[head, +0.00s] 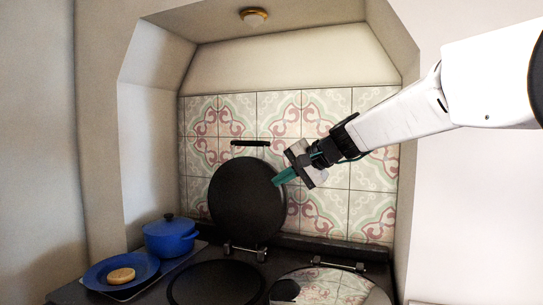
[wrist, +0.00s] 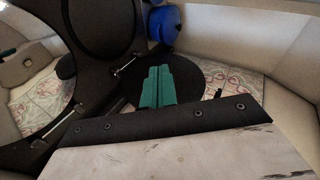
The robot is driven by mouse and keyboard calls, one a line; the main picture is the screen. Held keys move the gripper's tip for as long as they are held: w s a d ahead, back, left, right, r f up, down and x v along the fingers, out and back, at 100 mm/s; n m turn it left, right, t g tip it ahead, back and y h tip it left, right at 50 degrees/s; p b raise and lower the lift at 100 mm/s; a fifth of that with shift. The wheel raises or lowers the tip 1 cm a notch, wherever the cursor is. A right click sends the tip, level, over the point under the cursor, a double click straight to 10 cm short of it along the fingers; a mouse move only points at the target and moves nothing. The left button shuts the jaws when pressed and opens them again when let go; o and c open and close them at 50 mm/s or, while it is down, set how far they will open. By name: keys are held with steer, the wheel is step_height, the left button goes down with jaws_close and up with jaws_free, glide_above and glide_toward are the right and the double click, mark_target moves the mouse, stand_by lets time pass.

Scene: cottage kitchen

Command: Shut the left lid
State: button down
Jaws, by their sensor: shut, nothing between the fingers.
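The left lid (head: 240,205) is a black round disc standing raised on its hinge, leaning near the tiled wall, with a dark bar handle (head: 250,143) at its top. Its hotplate (head: 215,285) lies uncovered below it. My gripper (head: 279,179) comes in from the right, with its teal fingers shut and empty, overlapping the lid's right edge in the head view. In the wrist view, the shut fingers (wrist: 157,88) appear over the dark lid (wrist: 190,76). I cannot tell whether they touch it.
The shiny right lid (head: 335,287) lies down at the right of the stove and also shows in the wrist view (wrist: 35,65). A blue pot (head: 170,238) and a blue plate (head: 100,281) with a round yellowish item (head: 121,275) stand at the left. Alcove walls enclose the stove.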

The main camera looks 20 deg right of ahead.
steer(key=w+d+r+m+t, duration=0.1)
steer(key=w+d+m+t, duration=0.2)
steer(key=w, duration=0.5)
steer(key=w+d+r+m+t+h, duration=0.1)
steer(key=w+d+m+t, duration=0.15)
steer(key=w+d, duration=0.45)
steer(key=w+d+r+m+t, duration=0.1)
steer(key=w+d+m+t, duration=0.15)
steer(key=w, duration=0.75)
steer(key=shift+g, duration=0.4)
steer(key=shift+w+a, duration=1.55)
steer(key=shift+a, duration=0.3)
steer(key=shift+w+a, duration=1.55)
steer(key=shift+a, duration=0.3)
steer(key=shift+a, duration=0.15)
